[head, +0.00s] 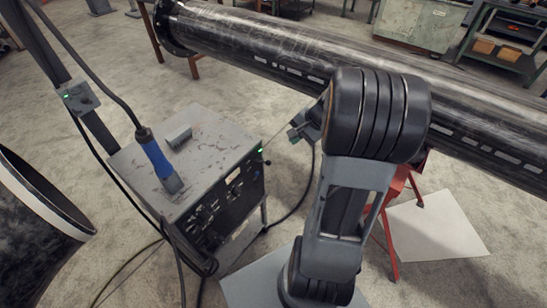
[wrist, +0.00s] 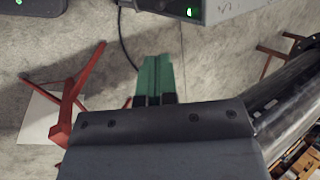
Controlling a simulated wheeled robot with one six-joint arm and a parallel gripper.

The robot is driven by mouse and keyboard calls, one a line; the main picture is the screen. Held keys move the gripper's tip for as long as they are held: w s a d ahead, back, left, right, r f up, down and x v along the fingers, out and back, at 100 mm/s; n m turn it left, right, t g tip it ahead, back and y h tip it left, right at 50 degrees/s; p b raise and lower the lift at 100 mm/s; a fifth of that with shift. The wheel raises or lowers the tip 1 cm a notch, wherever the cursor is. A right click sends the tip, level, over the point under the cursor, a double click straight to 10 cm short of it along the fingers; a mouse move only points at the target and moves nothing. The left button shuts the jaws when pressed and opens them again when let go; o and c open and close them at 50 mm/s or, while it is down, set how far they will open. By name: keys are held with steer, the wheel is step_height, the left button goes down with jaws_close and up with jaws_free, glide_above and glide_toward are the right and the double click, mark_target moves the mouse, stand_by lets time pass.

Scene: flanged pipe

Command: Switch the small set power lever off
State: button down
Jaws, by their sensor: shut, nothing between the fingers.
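A grey cabinet (head: 222,145) with a dark front panel stands on the floor left of my arm. A green light (head: 261,149) glows at its right edge; part of the cabinet and a green light also show at the top of the wrist view (wrist: 190,12). A small grey box (head: 80,98) with a green light is on a post at the left. I cannot tell which is the small set, and no power lever is clear. My gripper (head: 294,133) is right of the cabinet, apart from it. Its green fingers (wrist: 155,75) are together and empty.
A blue-handled tool (head: 155,158) stands on the cabinet top, with cables around it. A long dark pipe (head: 270,50) crosses behind my arm. A red stand (head: 393,205) is at the right, near a pale sheet (head: 435,225). A large ring (head: 35,220) is at left.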

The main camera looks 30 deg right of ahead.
mark_target(270, 161)
steer(key=shift+f, duration=0.1)
steer(key=x, duration=1.4)
steer(key=shift+p, duration=0.35)
